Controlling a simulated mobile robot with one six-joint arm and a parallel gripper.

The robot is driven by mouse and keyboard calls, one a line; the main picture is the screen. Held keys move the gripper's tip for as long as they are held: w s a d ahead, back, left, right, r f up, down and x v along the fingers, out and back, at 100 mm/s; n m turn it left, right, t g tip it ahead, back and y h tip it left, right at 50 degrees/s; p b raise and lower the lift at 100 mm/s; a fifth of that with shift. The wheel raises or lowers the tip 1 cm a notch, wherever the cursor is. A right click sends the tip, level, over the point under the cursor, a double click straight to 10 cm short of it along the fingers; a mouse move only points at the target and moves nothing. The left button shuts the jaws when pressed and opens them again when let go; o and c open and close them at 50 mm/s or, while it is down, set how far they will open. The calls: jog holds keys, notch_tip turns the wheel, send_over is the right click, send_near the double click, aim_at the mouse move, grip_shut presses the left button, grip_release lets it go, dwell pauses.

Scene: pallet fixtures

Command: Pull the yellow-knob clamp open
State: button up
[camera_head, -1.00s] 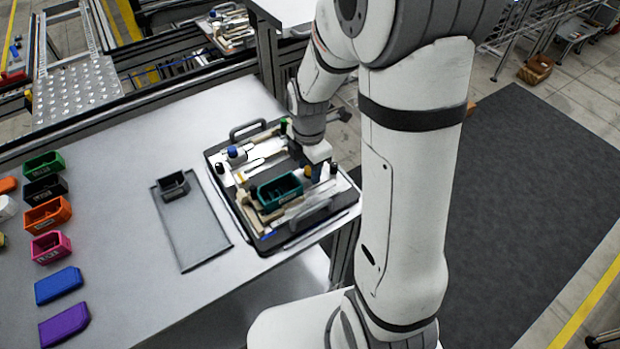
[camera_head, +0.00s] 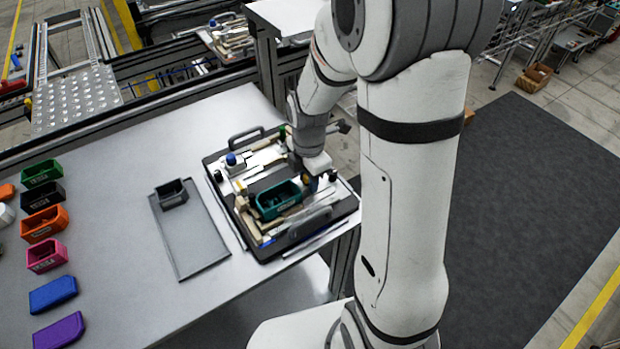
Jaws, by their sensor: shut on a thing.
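The pallet fixture (camera_head: 263,256) is a dark tray with handles at the right end of the grey table. Its clamps have coloured knobs: a blue knob (camera_head: 231,159) at the left, a green knob (camera_head: 283,133) at the back and a dark knob (camera_head: 332,177) at the right. A teal bin (camera_head: 278,200) sits in the middle of the fixture. My gripper (camera_head: 311,182) is low over the fixture's right side, between the teal bin and the dark knob. It is shut at the yellow-knob clamp's place, and its fingers hide most of that clamp.
A grey tray (camera_head: 191,248) with a small dark bin (camera_head: 173,193) lies left of the fixture. Several coloured bins, such as an orange one (camera_head: 45,223), line the table's left side. The table between is clear.

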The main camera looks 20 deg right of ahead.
jog(key=shift+w+d+r, duration=0.1)
jog(key=shift+w+d, duration=0.05)
jog(key=shift+w, duration=0.15)
jog(key=shift+w+d, duration=0.2)
jog(key=shift+d, duration=0.4)
jog(key=shift+w+d, duration=0.2)
jog(key=shift+d, duration=0.4)
jog(key=o, duration=0.7)
jog(key=shift+a, duration=0.1)
jog(key=shift+o, duration=0.3)
jog(key=shift+s, duration=0.1)
notch_tip(320, 180, up, 8)
jog(key=p, duration=0.5)
jog(key=shift+p, duration=0.3)
jog(key=shift+s, duration=0.15)
